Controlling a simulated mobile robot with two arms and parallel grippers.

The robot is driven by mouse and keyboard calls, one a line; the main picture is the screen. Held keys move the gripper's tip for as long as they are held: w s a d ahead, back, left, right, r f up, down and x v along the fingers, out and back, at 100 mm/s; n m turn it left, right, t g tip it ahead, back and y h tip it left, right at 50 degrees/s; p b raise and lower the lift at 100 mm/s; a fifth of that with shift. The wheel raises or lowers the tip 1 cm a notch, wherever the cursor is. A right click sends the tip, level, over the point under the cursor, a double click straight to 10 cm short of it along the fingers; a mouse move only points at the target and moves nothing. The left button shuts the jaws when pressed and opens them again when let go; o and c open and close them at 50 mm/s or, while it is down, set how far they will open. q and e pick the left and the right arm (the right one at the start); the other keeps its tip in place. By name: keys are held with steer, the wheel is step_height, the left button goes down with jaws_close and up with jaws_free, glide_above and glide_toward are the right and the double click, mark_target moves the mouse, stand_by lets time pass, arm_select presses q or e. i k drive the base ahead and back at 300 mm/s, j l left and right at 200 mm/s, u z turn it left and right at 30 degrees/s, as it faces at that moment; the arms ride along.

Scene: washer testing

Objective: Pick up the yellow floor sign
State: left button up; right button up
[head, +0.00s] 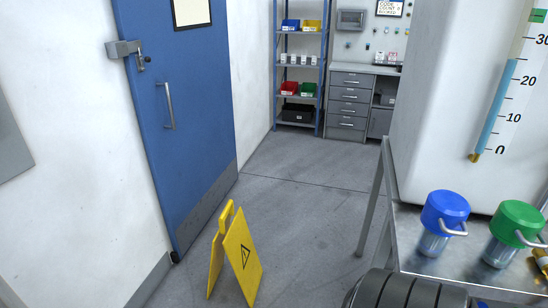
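The yellow floor sign (244,258) stands upright and folded out like an A on the grey floor, in the lower middle of the head view. It has a black warning triangle on its front panel and a handle-like top. It stands just right of the blue door's lower edge. Neither of my grippers shows in the head view, so their place relative to the sign cannot be seen.
A blue door (180,95) and white wall stand left of the sign. A metal table (415,250) on the right bears a white tank (440,100), a blue-capped valve (445,209) and a green-capped one (515,222). Shelves (299,64) and drawers (348,100) stand behind open floor.

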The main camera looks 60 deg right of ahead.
mark_target(235, 241)
steer(key=z, duration=1.7)
steer(key=i+j+z, duration=0.3)
steer(key=z, duration=0.2)
steer(key=i+j+z, duration=0.3)
steer(key=j+z, duration=0.2)
steer(key=l, duration=0.1)
